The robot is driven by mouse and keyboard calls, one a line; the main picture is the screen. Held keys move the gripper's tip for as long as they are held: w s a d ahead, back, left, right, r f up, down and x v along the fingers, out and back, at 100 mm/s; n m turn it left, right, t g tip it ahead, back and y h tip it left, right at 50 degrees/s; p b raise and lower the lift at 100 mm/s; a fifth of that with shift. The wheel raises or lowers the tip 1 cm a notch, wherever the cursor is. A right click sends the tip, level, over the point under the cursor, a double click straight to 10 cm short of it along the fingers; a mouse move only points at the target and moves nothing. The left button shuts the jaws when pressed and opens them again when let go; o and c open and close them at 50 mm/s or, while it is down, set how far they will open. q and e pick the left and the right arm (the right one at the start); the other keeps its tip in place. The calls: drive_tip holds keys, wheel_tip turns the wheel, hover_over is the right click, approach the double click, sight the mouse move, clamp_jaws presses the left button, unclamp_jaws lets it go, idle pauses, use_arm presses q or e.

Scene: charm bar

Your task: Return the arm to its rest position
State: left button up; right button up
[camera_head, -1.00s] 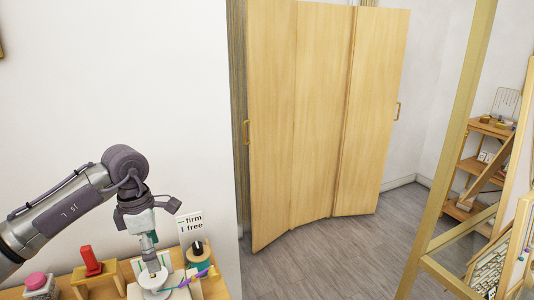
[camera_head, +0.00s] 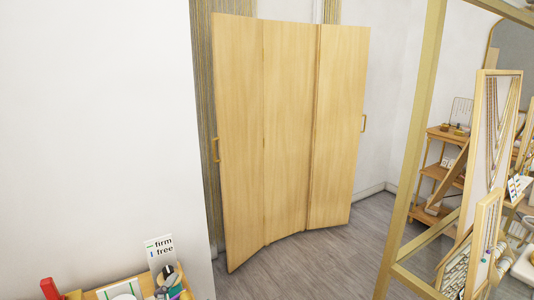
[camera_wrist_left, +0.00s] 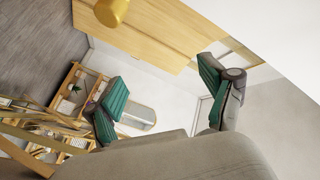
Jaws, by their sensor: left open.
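My left gripper (camera_wrist_left: 165,95) shows in the left wrist view with its two green-padded fingers wide apart. It is open and nothing is between the fingers. The left arm is out of the head view. My right gripper is in neither view.
A wooden folding screen (camera_head: 290,130) stands in the middle of the head view. A wooden tray (camera_head: 98,294) with a "firm free" sign (camera_head: 160,252) is at the lower left. Wooden shelves (camera_head: 440,175) and a display frame (camera_head: 412,150) stand at the right. Grey floor (camera_head: 330,265) lies open between.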

use_arm(q)
drive_tip(key=s+a+f+n+g+y, duration=0.1)
drive_tip(key=s+f+n+g, duration=0.1)
drive_tip(key=s+f, duration=0.1)
drive_tip(key=s+a+f+n+g+y, duration=0.1)
drive_tip(key=s+a+f+n+g, duration=0.1)
drive_tip(key=f, duration=0.4)
drive_tip(key=s+a+f+n+g+y, duration=0.1)
drive_tip(key=s+f+n+g, duration=0.1)
drive_tip(key=s+f, duration=0.3)
drive_tip(key=shift+s+a+g, duration=0.25)
drive_tip(key=shift+s+g, duration=0.1)
drive_tip(key=shift+g, duration=0.35)
drive_tip(key=s+f+n+g+h, duration=0.1)
drive_tip(key=s+f+g, duration=0.25)
drive_tip(key=s, duration=0.35)
drive_tip(key=s+f+n+g, duration=0.1)
drive_tip(key=s+f+g, duration=0.25)
drive_tip(key=s, duration=0.35)
wheel_tip(320, 180, down, 28)
drive_tip(key=s+g, duration=0.1)
drive_tip(key=s, duration=0.2)
drive_tip(key=s+a+f+g, duration=0.1)
drive_tip(key=s+a+f, duration=0.2)
drive_tip(key=s+f, duration=1.1)
drive_tip(key=shift+s, duration=0.75)
